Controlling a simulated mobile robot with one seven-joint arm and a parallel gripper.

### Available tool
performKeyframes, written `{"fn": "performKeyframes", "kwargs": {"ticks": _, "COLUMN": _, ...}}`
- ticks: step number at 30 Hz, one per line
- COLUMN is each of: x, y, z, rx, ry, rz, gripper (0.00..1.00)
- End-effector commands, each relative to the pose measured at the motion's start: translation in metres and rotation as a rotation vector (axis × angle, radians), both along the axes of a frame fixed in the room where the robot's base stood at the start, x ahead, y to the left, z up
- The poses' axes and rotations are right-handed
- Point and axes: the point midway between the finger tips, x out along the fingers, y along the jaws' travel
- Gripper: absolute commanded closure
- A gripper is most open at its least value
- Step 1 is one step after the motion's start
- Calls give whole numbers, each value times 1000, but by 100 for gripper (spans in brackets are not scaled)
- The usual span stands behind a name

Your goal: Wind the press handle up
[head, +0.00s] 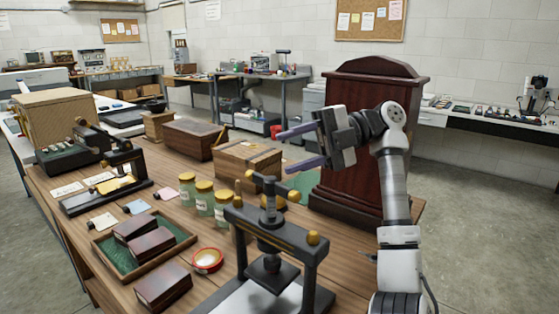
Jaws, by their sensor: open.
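A black screw press (316,262) stands at the front of the wooden table, with gold knobs on its frame.
A tall dark wooden cabinet (352,135) stands close to my gripper. Yellow-lidded jars (204,197), a wooden box (247,160) and a green-lined tray (181,229) with dark cases lie left of the press. A red-rimmed dish (207,260) is beside it. Open floor is at right.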

Motion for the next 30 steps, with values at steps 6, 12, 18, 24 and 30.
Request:
{"fn": "performKeyframes", "kwargs": {"ticks": 6, "x": -36, "y": 10, "z": 52, "rx": -411, "ry": 300, "rz": -230, "gripper": 57}}
{"fn": "performKeyframes", "kwargs": {"ticks": 12, "x": -63, "y": 19, "z": 79, "rx": -711, "ry": 603, "rz": -559, "gripper": 57}}
{"fn": "performKeyframes", "kwargs": {"ticks": 18, "x": -86, "y": 25, "z": 99, "rx": -886, "ry": 911, "rz": -971, "gripper": 57}}
{"fn": "performKeyframes", "kwargs": {"ticks": 24, "x": -105, "y": 27, "z": 114, "rx": -899, "ry": 1217, "rz": -1436, "gripper": 57}}
{"fn": "performKeyframes", "kwargs": {"ticks": 30, "x": -120, "y": 25, "z": 122, "rx": -734, "ry": 1488, "rz": -1866, "gripper": 57}}
